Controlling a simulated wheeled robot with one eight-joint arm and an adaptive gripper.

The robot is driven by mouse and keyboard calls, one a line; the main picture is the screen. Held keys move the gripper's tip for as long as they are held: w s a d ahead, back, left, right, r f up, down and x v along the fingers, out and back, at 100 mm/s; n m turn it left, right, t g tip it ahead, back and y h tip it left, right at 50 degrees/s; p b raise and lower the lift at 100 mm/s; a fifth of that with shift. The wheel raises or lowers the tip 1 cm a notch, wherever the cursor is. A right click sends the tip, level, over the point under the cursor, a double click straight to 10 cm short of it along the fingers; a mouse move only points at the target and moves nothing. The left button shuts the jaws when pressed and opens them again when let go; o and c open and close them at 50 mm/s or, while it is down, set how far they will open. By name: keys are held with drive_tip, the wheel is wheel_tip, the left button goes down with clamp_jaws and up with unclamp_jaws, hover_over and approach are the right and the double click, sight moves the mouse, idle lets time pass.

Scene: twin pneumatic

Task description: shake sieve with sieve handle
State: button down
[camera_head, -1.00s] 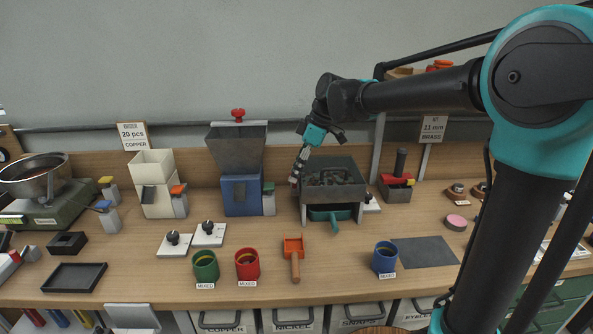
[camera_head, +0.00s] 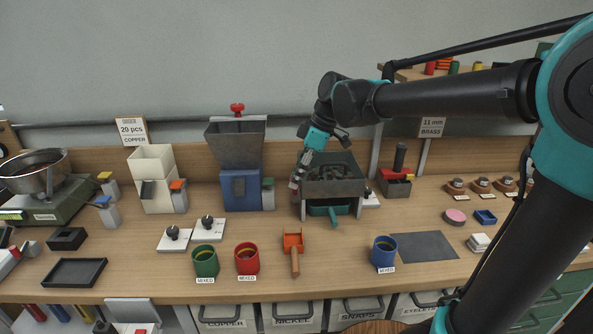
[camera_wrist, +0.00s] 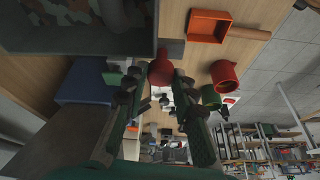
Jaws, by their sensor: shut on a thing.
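The sieve is a dark grey square tray (camera_head: 333,187) holding dark pieces, on a grey frame with a teal scoop-like pan (camera_head: 330,211) beneath it. My gripper (camera_head: 295,182) is at the sieve's left side, pointing down. In the wrist view the sieve's wall (camera_wrist: 70,47) fills the upper left. A red rounded knob (camera_wrist: 160,70), apparently the sieve handle, sits between my two fingertips (camera_wrist: 158,82). My gripper is shut on it. The handle's joint with the sieve is not clear, and the handle is hidden by the gripper in the head view.
Left of the sieve stands a blue-based hopper (camera_head: 240,190). In front are a green cup (camera_head: 205,262), a red cup (camera_head: 247,260), an orange scoop (camera_head: 293,243) and a blue cup (camera_head: 383,255). A dark mat (camera_head: 424,246) lies to the right.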

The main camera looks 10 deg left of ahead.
drive_tip(key=c, duration=1.2)
unclamp_jaws()
drive_tip(key=v, duration=1.2)
drive_tip(key=shift+c, duration=0.6)
